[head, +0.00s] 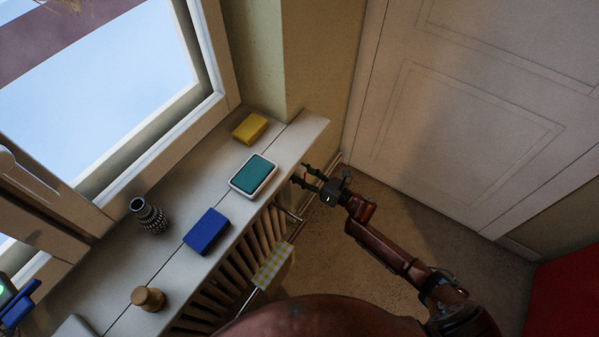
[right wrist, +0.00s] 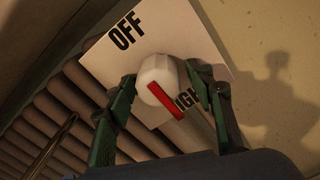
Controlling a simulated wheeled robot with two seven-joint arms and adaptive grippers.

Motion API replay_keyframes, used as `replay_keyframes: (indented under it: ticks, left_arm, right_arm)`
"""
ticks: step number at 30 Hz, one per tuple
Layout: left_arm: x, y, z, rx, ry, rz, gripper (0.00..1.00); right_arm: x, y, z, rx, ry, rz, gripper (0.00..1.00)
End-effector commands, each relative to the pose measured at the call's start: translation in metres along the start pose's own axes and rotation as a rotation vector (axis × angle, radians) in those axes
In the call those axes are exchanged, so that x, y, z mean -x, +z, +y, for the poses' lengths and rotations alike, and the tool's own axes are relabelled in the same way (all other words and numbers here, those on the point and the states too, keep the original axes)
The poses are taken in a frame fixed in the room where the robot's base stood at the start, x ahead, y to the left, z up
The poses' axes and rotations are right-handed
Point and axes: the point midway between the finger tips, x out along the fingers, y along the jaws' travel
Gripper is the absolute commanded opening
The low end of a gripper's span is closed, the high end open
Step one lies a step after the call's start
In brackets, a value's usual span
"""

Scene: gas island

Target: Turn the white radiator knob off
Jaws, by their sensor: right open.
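The white knob (right wrist: 156,72) shows in the right wrist view, with a red bar across its face. The bar slants toward the lower right, where the partly covered "HIGH" label is. A white plate (right wrist: 185,28) behind the knob has "OFF" at its upper left. My right gripper (right wrist: 161,75) is open, with one green finger on each side of the knob. I cannot tell whether the fingers touch it. In the head view my right gripper (head: 299,174) is beside the far end of the radiator (head: 213,298), and the knob cannot be made out there.
A sill (head: 187,220) above the radiator holds a yellow sponge (head: 250,127), a teal-topped dish (head: 253,175), a blue block (head: 207,231), a patterned vase (head: 149,215) and a wooden knob-shaped piece (head: 148,298). A checked cloth (head: 272,264) hangs by the radiator. A door (head: 470,110) stands right; floor before it is clear.

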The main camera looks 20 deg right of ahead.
Motion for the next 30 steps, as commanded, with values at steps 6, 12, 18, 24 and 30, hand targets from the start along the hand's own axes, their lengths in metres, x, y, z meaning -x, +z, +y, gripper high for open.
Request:
replay_keyframes:
  ticks: [6, 12, 18, 24, 30]
  left_arm:
    - [0.0001, 0.0002, -0.0001, 0.0, 0.0, 0.0, 0.56]
    - [0.0001, 0.0001, -0.0001, 0.0, 0.0, 0.0, 0.56]
    - [0.0001, 0.0, -0.0001, 0.001, 0.0, 0.0, 0.56]
    - [0.0, 0.0, 0.0, 0.001, 0.0, 0.0, 0.56]
    - [0.0006, -0.0003, 0.0, 0.0, 0.0, 0.003, 0.56]
  right_arm:
    - [0.0002, -0.0002, 0.0001, -0.001, 0.0, 0.0, 0.45]
    - [0.0003, -0.0003, 0.0001, -0.001, 0.0, 0.0, 0.32]
    - [0.0003, -0.0003, -0.0001, -0.001, 0.0, 0.0, 0.18]
    - [0.0004, -0.0003, -0.0003, -0.001, -0.001, 0.0, 0.07]
    - [0.0004, -0.0002, -0.0003, -0.021, -0.001, 0.0, 0.07]
